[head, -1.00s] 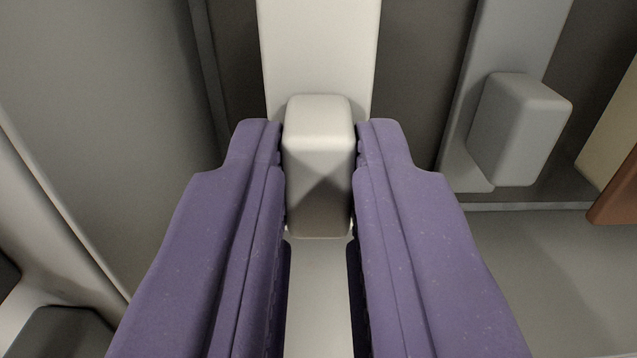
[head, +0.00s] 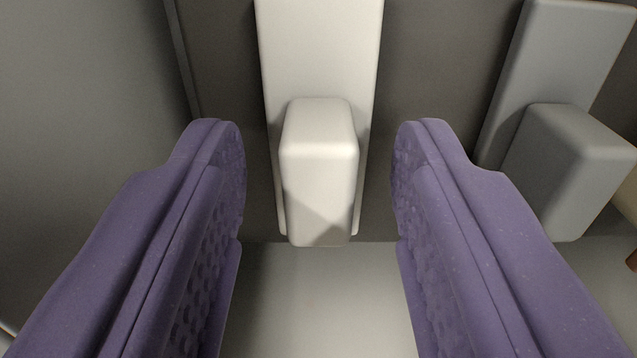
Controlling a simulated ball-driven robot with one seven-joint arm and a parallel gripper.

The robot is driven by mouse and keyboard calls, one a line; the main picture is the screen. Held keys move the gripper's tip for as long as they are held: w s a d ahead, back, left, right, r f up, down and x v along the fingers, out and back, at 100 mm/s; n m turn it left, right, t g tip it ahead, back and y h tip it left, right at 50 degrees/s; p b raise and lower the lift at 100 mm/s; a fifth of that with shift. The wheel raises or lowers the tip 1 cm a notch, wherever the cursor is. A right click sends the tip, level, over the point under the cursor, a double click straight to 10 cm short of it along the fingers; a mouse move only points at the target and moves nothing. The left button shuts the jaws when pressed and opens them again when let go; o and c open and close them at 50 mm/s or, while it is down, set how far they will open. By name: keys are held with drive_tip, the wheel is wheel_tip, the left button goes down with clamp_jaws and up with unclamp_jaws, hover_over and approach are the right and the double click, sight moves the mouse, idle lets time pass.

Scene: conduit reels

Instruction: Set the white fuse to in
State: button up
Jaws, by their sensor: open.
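The white fuse (head: 318,45) is a flat upright plate with a blocky knob (head: 318,165) standing out from its lower part. It sits in the dark panel at the centre of the head view. My gripper (head: 318,150) has two purple fingers, spread wide open. One finger is on each side of the knob, with a clear gap on both sides, and nothing is held. How deep the fuse sits in the panel cannot be told from this angle.
A grey fuse (head: 575,50) with a similar knob stands to the right, close to my right finger in the picture. A grey wall (head: 80,90) rises on the left. A light grey flat surface (head: 318,300) lies below the knob.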

drive_tip(key=s+p, duration=0.2)
drive_tip(key=s, duration=0.5)
drive_tip(key=shift+s, duration=0.35)
